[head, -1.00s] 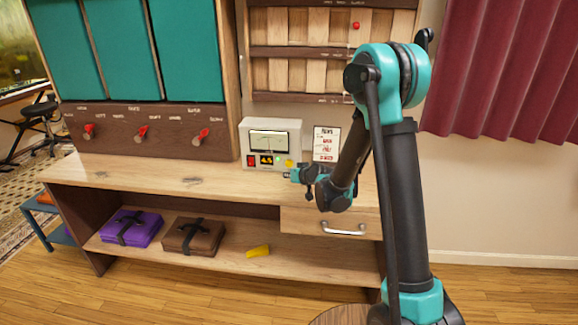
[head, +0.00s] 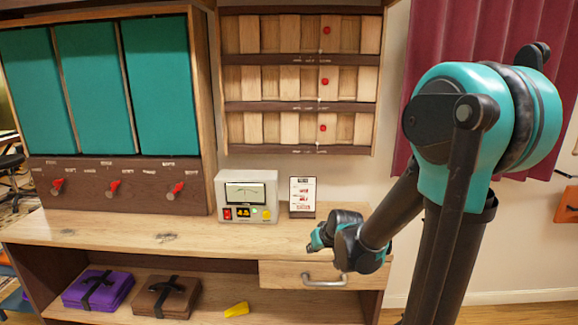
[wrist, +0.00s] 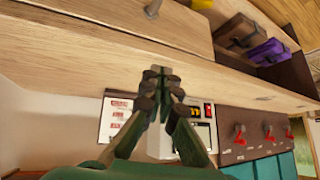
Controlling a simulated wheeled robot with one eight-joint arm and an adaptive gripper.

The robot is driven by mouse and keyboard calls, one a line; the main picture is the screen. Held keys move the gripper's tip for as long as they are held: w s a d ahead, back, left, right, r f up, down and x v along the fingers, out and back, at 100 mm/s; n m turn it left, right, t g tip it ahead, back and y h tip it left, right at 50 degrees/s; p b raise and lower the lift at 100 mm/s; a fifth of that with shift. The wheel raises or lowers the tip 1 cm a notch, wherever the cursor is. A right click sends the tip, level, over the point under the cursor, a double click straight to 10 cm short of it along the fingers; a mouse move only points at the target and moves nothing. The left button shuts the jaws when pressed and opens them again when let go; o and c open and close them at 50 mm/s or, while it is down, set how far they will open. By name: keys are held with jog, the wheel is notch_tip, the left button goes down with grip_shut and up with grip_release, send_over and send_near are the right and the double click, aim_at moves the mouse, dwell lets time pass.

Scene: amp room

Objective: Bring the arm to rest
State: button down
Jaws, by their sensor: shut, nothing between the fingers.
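My gripper (head: 318,238) is at the end of my folded arm, in front of the workbench (head: 100,228), with its fingers to the left of the wrist. In the wrist view its two fingers (wrist: 157,72) meet at the tips with nothing between them. The white meter box (head: 248,198), with a dial, a red switch and a lit green lamp, stands on the bench, left of and behind the gripper. It shows upside down behind the fingers in the wrist view (wrist: 195,112). The gripper appears clear of the box.
A printed card (head: 303,196) stands beside the box. A drawer (head: 285,274) with a metal handle is closed under the bench. Purple (head: 98,290) and brown (head: 165,296) strapped cases and a yellow block (head: 237,309) lie on the lower shelf. Red levers (head: 176,190) line the left panel.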

jog(key=s+d+f+m+g+h, duration=0.1)
jog(key=s+d+f, duration=0.1)
jog(key=s+d, duration=0.3)
jog(key=s+d+f+m+g+h, duration=0.1)
jog(key=s+d, duration=0.5)
jog(key=s, duration=0.8)
jog(key=shift+s+d+f+m+g+h, duration=0.2)
jog(key=shift+d+f+m+g+h, duration=0.1)
jog(key=shift+f+g+h, duration=0.3)
jog(key=shift+r, duration=0.15)
